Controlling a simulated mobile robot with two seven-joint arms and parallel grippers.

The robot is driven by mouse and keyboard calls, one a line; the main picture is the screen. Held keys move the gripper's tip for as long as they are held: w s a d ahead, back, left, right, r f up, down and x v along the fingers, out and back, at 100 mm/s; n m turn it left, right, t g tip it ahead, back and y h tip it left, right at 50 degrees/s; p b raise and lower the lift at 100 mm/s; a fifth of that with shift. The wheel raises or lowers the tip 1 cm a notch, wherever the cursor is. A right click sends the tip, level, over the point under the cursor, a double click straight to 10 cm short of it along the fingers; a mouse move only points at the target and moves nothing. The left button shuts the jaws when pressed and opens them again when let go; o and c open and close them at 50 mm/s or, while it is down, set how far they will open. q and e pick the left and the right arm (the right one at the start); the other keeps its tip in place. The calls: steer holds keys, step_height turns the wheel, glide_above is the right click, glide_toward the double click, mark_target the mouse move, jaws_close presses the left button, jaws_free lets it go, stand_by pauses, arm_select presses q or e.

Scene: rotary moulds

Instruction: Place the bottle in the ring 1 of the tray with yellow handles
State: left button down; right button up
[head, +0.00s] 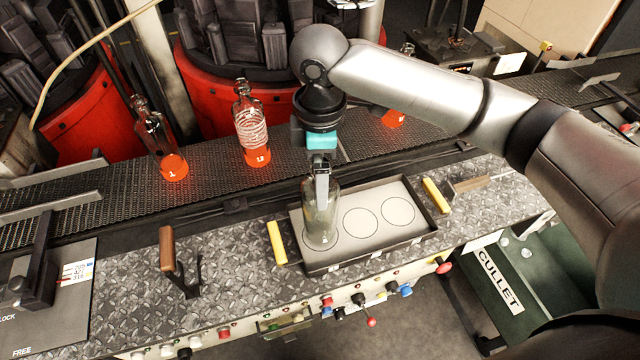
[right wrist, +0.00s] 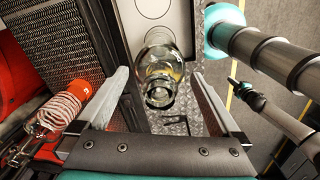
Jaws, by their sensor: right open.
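The clear bottle (head: 321,222) stands upright in the leftmost ring of the tray (head: 372,260) with yellow handles. The ring's outline shows around its base; a number there is too small to read. My right gripper (head: 320,165) is straight above the bottle, pointing down. In the right wrist view my right gripper (right wrist: 160,76) is open, one finger on each side of the bottle (right wrist: 161,80), with gaps on both sides. The middle and right rings are empty.
A brown-handled black tool (head: 168,250) is on the metal plate to the left. A CULLET bin (head: 500,280) is at the right front.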

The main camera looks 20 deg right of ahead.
step_height(320, 180, up, 8)
steer(key=shift+f, duration=0.1)
stand_by(0.4)
